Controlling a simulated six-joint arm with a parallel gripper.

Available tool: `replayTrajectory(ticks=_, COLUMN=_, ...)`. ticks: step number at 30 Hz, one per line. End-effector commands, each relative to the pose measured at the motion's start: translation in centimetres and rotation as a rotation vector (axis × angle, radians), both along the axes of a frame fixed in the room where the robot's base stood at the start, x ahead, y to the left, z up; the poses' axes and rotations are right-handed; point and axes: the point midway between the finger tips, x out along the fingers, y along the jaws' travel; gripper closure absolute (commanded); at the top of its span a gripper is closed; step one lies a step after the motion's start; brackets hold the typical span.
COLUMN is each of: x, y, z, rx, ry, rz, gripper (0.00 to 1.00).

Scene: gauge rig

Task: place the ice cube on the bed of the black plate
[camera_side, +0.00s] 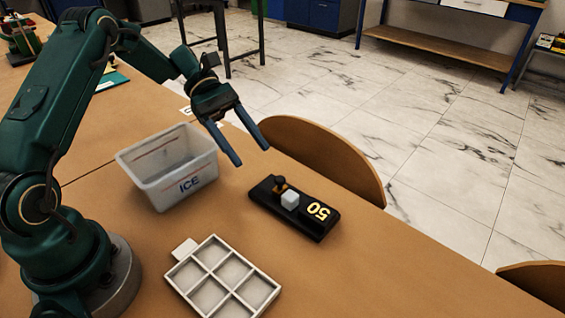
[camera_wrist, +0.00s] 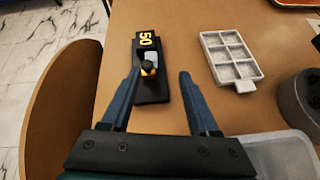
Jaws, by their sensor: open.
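The ice cube (camera_side: 290,200) is a small pale block. In the side view it sits on the black plate (camera_side: 302,224), between a small black knob with a yellowish part (camera_side: 279,185) and the yellow number 50. The wrist view shows the black plate (camera_wrist: 152,96) too, with the cube (camera_wrist: 150,57) partly hidden behind the knob. My gripper (camera_side: 252,155) is open and empty, above and to the left of the plate in the side view. In the wrist view its fingers (camera_wrist: 160,72) are spread apart, the left one overlapping the plate's edge. Nothing is between them.
A translucent bin marked ICE (camera_side: 170,178) stands left of the plate. A grey six-pocket tray (camera_side: 214,272) lies at the front; its pockets look empty. A curved wooden chair back (camera_side: 335,155) rises by the table edge behind the plate. Tabletop right of the tray is clear.

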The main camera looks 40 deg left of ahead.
Motion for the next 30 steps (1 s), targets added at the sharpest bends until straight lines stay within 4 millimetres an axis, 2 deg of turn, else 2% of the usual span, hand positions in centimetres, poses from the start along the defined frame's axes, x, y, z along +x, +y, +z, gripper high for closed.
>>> replayTrajectory(ticks=1, x=-0.6, y=-0.7, z=1.2, rx=0.062, ry=-0.052, rz=-0.055, gripper=0.39)
replayTrajectory(ticks=3, x=-1.7, y=-1.5, z=2.3, rx=0.151, ry=-0.122, rz=-0.13, gripper=0.39)
replayTrajectory(ticks=12, x=-7.1, y=-3.4, z=5.7, rx=0.5, ry=-0.443, rz=-0.459, gripper=0.39)
replayTrajectory(ticks=21, x=-12.5, y=-3.2, z=7.3, rx=0.826, ry=-0.805, rz=-0.788, gripper=0.39)
replayTrajectory(ticks=25, x=-14.2, y=-2.7, z=7.5, rx=0.955, ry=-0.959, rz=-0.916, gripper=0.39)
replayTrajectory(ticks=30, x=-15.4, y=-2.1, z=7.5, rx=1.074, ry=-1.101, rz=-1.029, gripper=0.39)
